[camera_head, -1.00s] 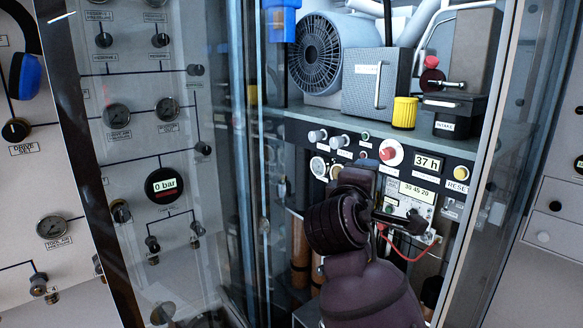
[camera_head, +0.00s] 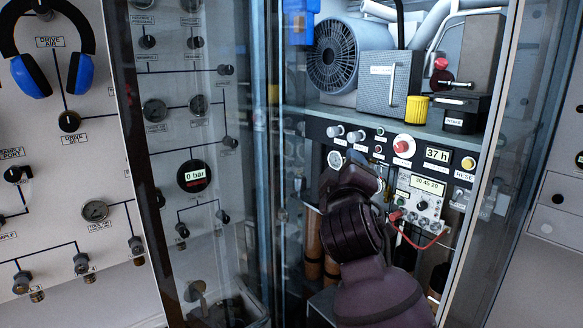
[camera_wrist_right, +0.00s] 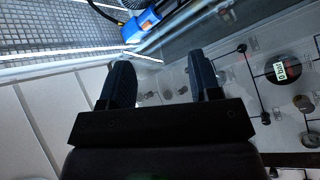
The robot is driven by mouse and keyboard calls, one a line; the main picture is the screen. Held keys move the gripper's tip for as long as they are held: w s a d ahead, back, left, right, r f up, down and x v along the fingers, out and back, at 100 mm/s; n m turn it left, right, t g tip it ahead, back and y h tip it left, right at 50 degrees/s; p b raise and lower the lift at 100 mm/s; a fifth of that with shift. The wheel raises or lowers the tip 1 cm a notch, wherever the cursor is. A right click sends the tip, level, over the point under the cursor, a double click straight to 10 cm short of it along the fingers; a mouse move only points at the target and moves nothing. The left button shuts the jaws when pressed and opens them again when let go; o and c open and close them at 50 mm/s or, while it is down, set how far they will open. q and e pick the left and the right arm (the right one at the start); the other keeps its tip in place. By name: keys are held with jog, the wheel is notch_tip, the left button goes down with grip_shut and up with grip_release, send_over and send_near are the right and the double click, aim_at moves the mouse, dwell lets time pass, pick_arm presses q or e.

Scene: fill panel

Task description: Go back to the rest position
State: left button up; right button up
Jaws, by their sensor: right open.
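My right arm (camera_head: 365,245) reaches up from the bottom of the head view, in front of the open cabinet and its control panel. Its dark wrist overlaps the left part of the panel, and its fingertips cannot be made out there. In the right wrist view my right gripper (camera_wrist_right: 160,78) is open, with two dark fingers apart and nothing between them. My left gripper is not in view.
The cabinet holds a fan unit (camera_head: 333,55), a yellow cap (camera_head: 416,109) and a panel with a red button (camera_head: 402,146) and 37 h display (camera_head: 438,155). A glass door edge (camera_head: 262,170) stands left of my arm. Blue headphones (camera_head: 32,76) hang at far left.

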jog(key=s+d+f+m+g+y, duration=0.1)
jog(key=s+d+f+m+y, duration=0.15)
jog(key=f, duration=0.65)
jog(key=s+d+f+m+g+y, duration=0.1)
jog(key=d+f+m, duration=0.15)
jog(key=f, duration=0.55)
jog(key=s+d+f+m+y, duration=0.1)
jog(key=s+d+f, duration=0.15)
jog(key=f, duration=0.65)
jog(key=s+d+f+m+g+h, duration=0.1)
jog(key=s+d+f+g, duration=0.2)
jog(key=s+f, duration=0.8)
jog(key=s+d+f+m+g+h, duration=0.1)
jog(key=s+d+f+m+g, duration=0.1)
jog(key=s+d+f, duration=0.5)
jog(key=s+f+g+b, duration=0.1)
jog(key=s+f, duration=0.4)
jog(key=s, duration=0.1)
jog(key=shift+d+f, duration=0.2)
jog(key=shift+f, duration=0.05)
